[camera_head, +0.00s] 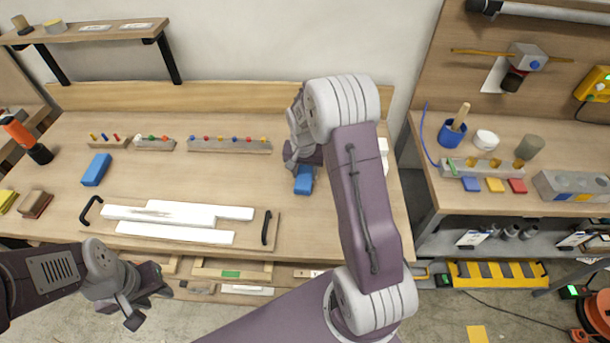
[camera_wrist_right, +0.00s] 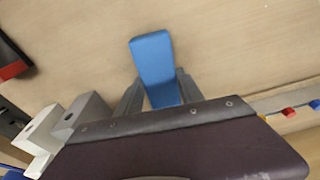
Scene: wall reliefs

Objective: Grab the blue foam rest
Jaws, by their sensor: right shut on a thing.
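One blue foam rest (camera_head: 304,181) is on the wooden table at the right, under my right gripper (camera_head: 303,165). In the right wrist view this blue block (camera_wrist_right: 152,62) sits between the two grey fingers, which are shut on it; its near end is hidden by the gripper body. I cannot tell whether it still touches the table. A second blue foam rest (camera_head: 96,169) lies on the table's left side, apart from both grippers. My left gripper (camera_head: 148,306) is open and empty, low at the left in front of the table edge.
A tray with black handles (camera_head: 190,236) holds white strips at the table's front. Small racks with coloured pegs (camera_head: 229,146) stand at the back. White blocks (camera_head: 384,152) are partly hidden behind my right arm. The table between the two blue rests is mostly clear.

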